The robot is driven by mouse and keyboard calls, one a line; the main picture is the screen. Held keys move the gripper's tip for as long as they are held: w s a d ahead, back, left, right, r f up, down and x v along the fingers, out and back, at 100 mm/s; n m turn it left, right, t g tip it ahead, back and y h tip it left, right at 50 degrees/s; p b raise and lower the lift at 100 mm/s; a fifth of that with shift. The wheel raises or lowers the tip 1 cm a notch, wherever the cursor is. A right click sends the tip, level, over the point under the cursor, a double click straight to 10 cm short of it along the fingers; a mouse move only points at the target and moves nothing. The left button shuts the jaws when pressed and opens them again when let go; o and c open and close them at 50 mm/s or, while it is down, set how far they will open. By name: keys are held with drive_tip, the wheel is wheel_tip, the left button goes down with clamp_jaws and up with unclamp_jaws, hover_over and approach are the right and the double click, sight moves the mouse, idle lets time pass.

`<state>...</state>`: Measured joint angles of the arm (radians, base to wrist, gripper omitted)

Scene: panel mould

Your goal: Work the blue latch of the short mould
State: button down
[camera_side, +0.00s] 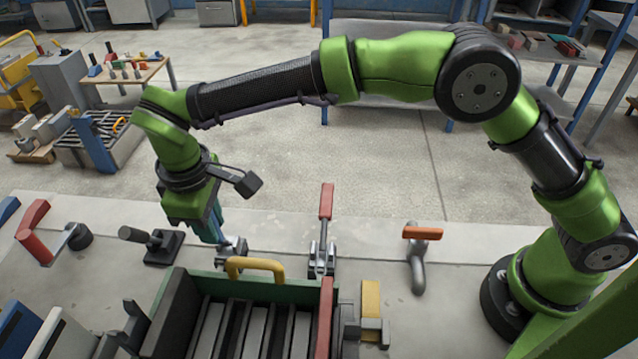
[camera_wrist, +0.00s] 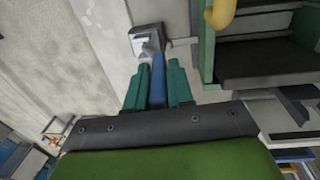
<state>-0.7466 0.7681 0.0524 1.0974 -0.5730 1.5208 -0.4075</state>
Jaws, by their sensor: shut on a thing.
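The blue latch's handle (camera_wrist: 158,72) stands between the two teal fingers of my gripper (camera_wrist: 158,88) in the wrist view, and the fingers are shut on it. Its grey metal base (camera_wrist: 148,40) is just beyond the fingertips. In the side view my gripper (camera_side: 214,230) points down at the latch base (camera_side: 235,247), behind the mould, and the fingers mostly hide the blue handle. The mould (camera_side: 205,282) has a green back wall, dark and light slats inside and a yellow handle (camera_side: 256,265); its wall also shows in the wrist view (camera_wrist: 207,50).
A red-handled clamp (camera_side: 326,203) stands upright right of my gripper. An orange-handled lever (camera_side: 422,233) is farther right. A black-knobbed fixture (camera_side: 160,245) and a red lever (camera_side: 33,220) are to the left. A yellow block (camera_side: 371,300) sits beside the mould. The bench between them is bare.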

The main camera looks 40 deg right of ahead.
idle(0.3)
drive_tip(key=shift+w+d+r+g+y, duration=0.25)
drive_tip(key=shift+w+d+g+y, duration=0.35)
drive_tip(key=shift+w+d+y, duration=0.1)
drive_tip(key=w+d+f+g+y, duration=0.2)
drive_tip(key=w+d+g+y, duration=0.4)
drive_tip(key=g+y, duration=0.1)
drive_tip(key=shift+w+d+f+g+y, duration=0.15)
drive_tip(key=shift+f+g+y, duration=0.15)
drive_tip(key=shift+f, duration=0.2)
idle(0.4)
drive_tip(key=c, duration=1.1)
unclamp_jaws()
